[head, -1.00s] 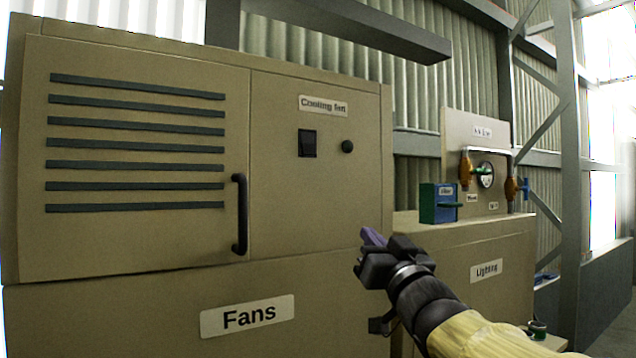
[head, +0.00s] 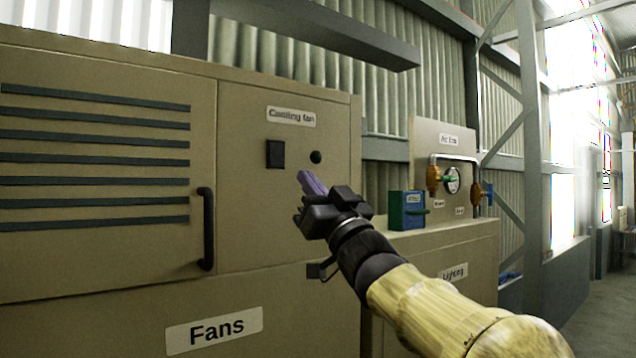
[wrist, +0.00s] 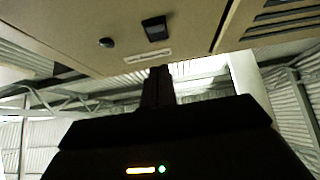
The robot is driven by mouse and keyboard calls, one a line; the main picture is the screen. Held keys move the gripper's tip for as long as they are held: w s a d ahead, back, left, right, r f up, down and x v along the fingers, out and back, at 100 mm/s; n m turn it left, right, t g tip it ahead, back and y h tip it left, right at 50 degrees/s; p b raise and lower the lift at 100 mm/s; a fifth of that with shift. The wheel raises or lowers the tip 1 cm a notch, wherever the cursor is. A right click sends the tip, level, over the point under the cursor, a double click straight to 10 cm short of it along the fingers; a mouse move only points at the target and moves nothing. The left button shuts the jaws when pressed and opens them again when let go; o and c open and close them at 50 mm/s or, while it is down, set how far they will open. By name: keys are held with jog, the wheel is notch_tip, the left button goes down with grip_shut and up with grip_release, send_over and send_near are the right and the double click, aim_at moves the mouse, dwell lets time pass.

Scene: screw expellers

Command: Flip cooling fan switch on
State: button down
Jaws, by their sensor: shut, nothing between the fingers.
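The cooling fan switch (head: 275,154) is a black rectangular rocker on the beige cabinet front, below the "Cooling fan" label (head: 291,117). A small round black knob (head: 316,157) sits to its right. My gripper (head: 307,177) is shut and empty, its purple fingers pointing up and left, below the knob and to the lower right of the switch in the head view. It appears apart from the panel. In the wrist view the switch (wrist: 156,28) and knob (wrist: 106,43) show beyond the dark fingers (wrist: 157,85). I cannot tell which way the rocker is set.
A louvred door with a black handle (head: 206,229) is left of the switch. The "Fans" label (head: 214,331) is below. To the right, a lower cabinet (head: 455,240) carries a blue-green box (head: 407,209) and a valve panel (head: 420,143). Open space lies before the switch.

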aim_at(278, 158)
jog(key=p+x, duration=0.1)
jog(key=x, duration=0.1)
jog(key=f+p+x, duration=0.1)
jog(key=p+x, duration=0.1)
jog(key=x, duration=0.1)
jog(key=w+p+x, duration=0.1)
jog(key=x, duration=0.1)
jog(key=shift+a+f+p, duration=0.1)
jog(key=shift+a+p, duration=0.2)
jog(key=shift+a, duration=0.1)
jog(key=shift+w+a+f, duration=0.2)
jog(key=shift+w+a, duration=0.1)
jog(key=shift+w, duration=0.2)
jog(key=shift+w+d+f, duration=0.1)
